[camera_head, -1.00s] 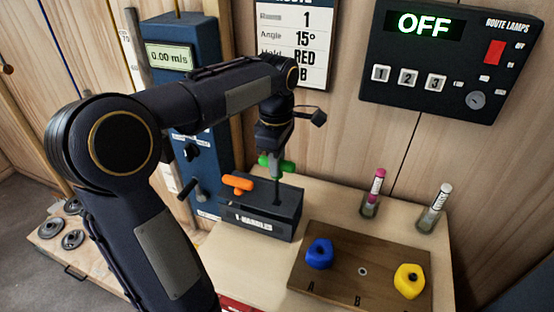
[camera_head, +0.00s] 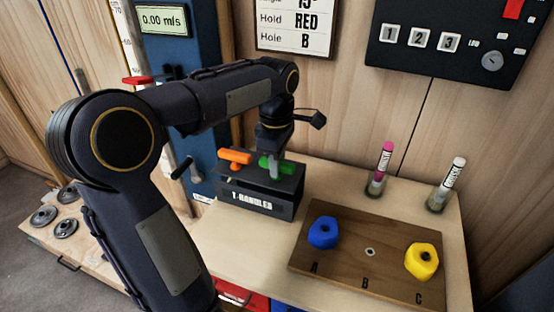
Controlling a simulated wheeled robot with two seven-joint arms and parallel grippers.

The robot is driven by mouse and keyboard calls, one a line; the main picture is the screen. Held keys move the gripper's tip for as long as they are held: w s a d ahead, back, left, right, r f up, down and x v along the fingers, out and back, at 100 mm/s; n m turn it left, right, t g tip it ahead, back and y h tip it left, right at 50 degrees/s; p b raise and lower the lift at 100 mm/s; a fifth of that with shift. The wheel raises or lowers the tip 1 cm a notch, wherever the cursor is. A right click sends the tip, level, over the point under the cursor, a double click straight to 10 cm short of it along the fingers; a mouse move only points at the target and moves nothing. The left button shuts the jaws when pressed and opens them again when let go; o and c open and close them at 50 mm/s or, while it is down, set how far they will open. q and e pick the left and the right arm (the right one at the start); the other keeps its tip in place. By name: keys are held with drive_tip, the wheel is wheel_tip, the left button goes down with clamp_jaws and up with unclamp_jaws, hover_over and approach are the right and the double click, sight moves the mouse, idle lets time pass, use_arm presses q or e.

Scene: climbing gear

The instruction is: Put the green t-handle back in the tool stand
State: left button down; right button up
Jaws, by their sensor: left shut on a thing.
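The green t-handle (camera_head: 284,167) is at the right part of the black tool stand (camera_head: 262,200), its crossbar just above the stand's top. Its shaft is not visible; it seems to be down in the stand. My left gripper (camera_head: 275,170) points down from above and is shut on the green crossbar. An orange t-handle (camera_head: 235,157) sits in the left part of the same stand. My right gripper is not in view.
A wooden board (camera_head: 350,275) in front holds a blue hold (camera_head: 323,232) and a yellow hold (camera_head: 422,261); hole B (camera_head: 370,252) is empty. A pink marker (camera_head: 380,168) and a white marker (camera_head: 448,184) stand in cups behind it. A blue column (camera_head: 185,90) stands behind my arm.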

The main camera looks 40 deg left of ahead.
use_arm(q)
drive_tip(key=shift+f, duration=0.1)
drive_tip(key=c, duration=1.2)
unclamp_jaws()
drive_tip(key=shift+o, duration=0.2)
wheel_tip(320, 180, up, 8)
drive_tip(key=shift+a+f+p, duration=0.1)
drive_tip(key=shift+p, duration=0.4)
drive_tip(key=s+d+f+m+t+h, duration=0.1)
drive_tip(key=s+d+f+m, duration=0.4)
drive_tip(key=m, duration=0.5)
drive_tip(key=s+d+f+m+t+h, duration=0.2)
drive_tip(key=s+d+f+m+t, duration=0.2)
drive_tip(key=s+d+m, duration=0.4)
drive_tip(key=s+f+m, duration=0.1)
drive_tip(key=s+m, duration=0.1)
drive_tip(key=s, duration=0.2)
drive_tip(key=shift+d+f+t+h+p, duration=0.3)
drive_tip(key=shift+d+f+p, duration=0.05)
drive_tip(key=shift+f, duration=0.05)
